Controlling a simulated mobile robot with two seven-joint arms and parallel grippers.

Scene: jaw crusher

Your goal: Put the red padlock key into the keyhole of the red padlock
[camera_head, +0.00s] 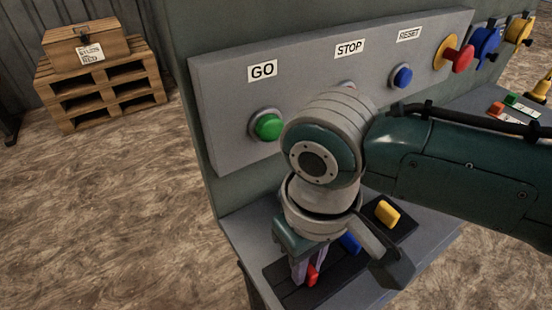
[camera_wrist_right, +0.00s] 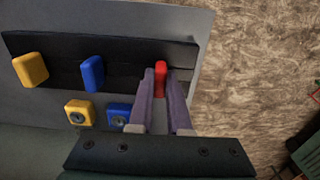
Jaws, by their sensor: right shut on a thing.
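The red key (camera_wrist_right: 161,78) shows as a small red handle at the right end of the dark holder in the right wrist view; it also shows in the head view (camera_head: 312,276). My right gripper (camera_head: 304,274) points down over the holder and is shut on the red key, with its fingers (camera_wrist_right: 160,84) on both sides of the handle. The key's shaft is hidden. A yellow block (camera_wrist_right: 78,113) and a blue block (camera_wrist_right: 118,115) with round keyholes sit closer to my palm. I cannot make out the red padlock's keyhole; my gripper hides part of that row. My left gripper is not in view.
Yellow (camera_head: 387,213) and blue (camera_head: 350,243) handles stand in the dark holder (camera_wrist_right: 58,48). Above the shelf, the panel carries a green button (camera_head: 268,127), a blue button (camera_head: 402,77) and a red knob (camera_head: 461,57). A crate on pallets (camera_head: 85,43) stands far left.

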